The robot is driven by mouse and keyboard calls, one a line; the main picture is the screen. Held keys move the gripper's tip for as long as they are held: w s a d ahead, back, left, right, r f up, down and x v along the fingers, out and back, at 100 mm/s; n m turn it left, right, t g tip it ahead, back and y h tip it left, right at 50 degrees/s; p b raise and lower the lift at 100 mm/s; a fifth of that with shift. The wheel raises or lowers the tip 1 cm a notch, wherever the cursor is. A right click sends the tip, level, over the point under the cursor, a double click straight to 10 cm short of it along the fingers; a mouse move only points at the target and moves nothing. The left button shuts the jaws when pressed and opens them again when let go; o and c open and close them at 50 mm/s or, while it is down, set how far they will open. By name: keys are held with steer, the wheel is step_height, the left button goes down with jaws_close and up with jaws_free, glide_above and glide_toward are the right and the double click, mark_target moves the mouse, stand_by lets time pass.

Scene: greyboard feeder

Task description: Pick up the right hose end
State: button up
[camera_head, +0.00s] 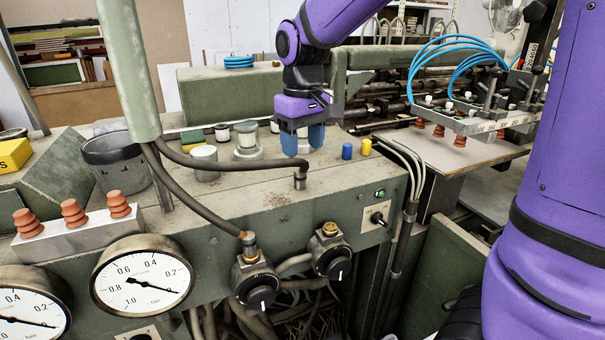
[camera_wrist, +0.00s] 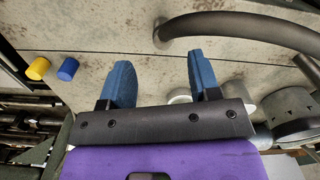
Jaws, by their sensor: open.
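The right hose (camera_head: 225,163) is dark and runs from the green post to its metal hose end (camera_head: 300,179), which stands on the machine's worn top. My gripper (camera_head: 302,142) is above and just behind this end, with blue fingers pointing down. In the wrist view, my gripper (camera_wrist: 160,68) is open and empty; the hose end (camera_wrist: 161,35) lies ahead of the gap between the fingers, apart from them. The left hose (camera_head: 195,202) runs to the left valve (camera_head: 254,279). The right valve (camera_head: 332,251) has a bare brass fitting on top.
A blue cap (camera_head: 347,151) and a yellow cap (camera_head: 366,147) stand right of the hose end. White-lidded jars (camera_head: 204,162) and a grey pot (camera_head: 114,162) stand left. A suction-cup frame (camera_head: 480,122) with blue tubes is at right. Bare top surrounds the hose end.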

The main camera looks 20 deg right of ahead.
mark_target(301, 174)
steer(key=f, duration=0.8)
steer(key=shift+a+f, duration=0.1)
steer(key=shift+a, duration=0.1)
steer(key=c, duration=1)
